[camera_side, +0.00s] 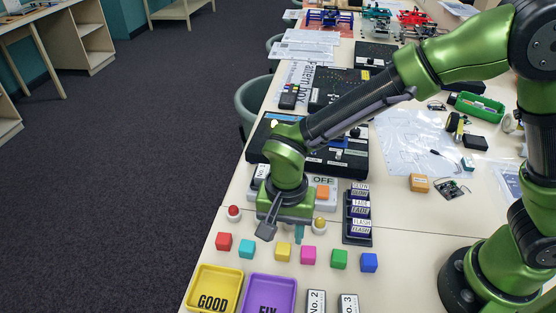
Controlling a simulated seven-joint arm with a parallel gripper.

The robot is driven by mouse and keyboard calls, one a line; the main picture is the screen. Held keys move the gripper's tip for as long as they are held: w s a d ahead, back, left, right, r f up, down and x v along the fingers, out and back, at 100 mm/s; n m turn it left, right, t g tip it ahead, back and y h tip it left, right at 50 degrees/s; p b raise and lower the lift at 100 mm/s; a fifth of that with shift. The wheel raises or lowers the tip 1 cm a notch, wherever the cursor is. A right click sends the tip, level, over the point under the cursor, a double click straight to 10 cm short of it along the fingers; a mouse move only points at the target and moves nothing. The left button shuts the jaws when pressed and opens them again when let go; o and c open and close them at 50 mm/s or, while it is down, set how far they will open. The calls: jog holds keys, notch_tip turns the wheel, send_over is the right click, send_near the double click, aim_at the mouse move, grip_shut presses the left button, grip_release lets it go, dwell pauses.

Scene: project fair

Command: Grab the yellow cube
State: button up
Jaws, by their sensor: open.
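The yellow cube (283,252) sits on the table in a row of coloured cubes, between the teal cube (247,249) and the pink cube (308,255). My gripper (283,232) is open and empty, pointing down just behind the yellow cube in the side view. One dark finger shows at its left and a teal-looking finger at its right. The gripper appears above the table; its exact height over the cube is hard to tell.
A red cube (223,242), green cube (339,259) and blue cube (369,262) share the row. In front are a yellow GOOD tray (234,275) and a purple FIX tray (290,283). A dark label rack (357,238) and a red button (234,212) stand near the gripper.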

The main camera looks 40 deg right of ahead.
aim_at(283, 246)
notch_tip(283, 246, down, 5)
jog(key=shift+a+f, duration=0.1)
jog(key=shift+f, duration=0.05)
jog(key=c, duration=0.7)
